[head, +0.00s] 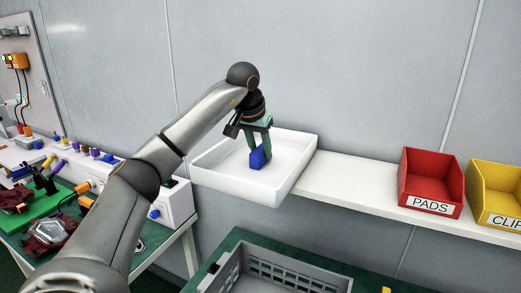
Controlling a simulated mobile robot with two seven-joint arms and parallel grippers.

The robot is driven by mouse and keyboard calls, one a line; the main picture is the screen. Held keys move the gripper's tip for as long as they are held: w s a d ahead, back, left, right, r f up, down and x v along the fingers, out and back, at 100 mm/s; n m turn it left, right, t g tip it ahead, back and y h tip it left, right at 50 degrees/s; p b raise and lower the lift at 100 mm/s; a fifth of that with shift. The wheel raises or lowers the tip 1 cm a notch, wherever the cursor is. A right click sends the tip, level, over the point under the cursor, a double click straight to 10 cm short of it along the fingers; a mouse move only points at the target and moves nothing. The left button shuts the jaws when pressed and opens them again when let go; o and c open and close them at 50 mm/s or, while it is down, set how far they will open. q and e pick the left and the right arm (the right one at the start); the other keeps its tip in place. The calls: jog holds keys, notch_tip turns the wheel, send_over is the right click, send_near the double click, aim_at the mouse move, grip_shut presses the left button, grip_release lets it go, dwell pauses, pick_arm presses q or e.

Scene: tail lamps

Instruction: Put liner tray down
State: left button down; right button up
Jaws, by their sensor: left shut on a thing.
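A shallow white liner tray (240,185) with raised walls is at the left end of the white shelf, level or nearly so. My left gripper (259,153) reaches down over the tray, its fingers inside the walls. It is shut on a blue block (258,159) in the middle of the tray. I cannot tell whether the block is fixed to the tray floor or is loose. The tray's underside is hidden, so I cannot tell whether it rests on the shelf. My right gripper is not in view.
A red PADS bin (431,183) and a yellow CLIP bin (496,195) stand on the shelf (355,180) to the right, with bare shelf before them. A grey crate (290,275) is on a green surface below. A cluttered green bench (60,240) is at left.

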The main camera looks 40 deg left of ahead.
pick_arm(q)
jog(key=shift+f, duration=0.1)
jog(key=c, duration=1)
grip_release()
jog(key=shift+f, duration=0.1)
jog(key=o, duration=0.5)
jog(key=v, duration=1.2)
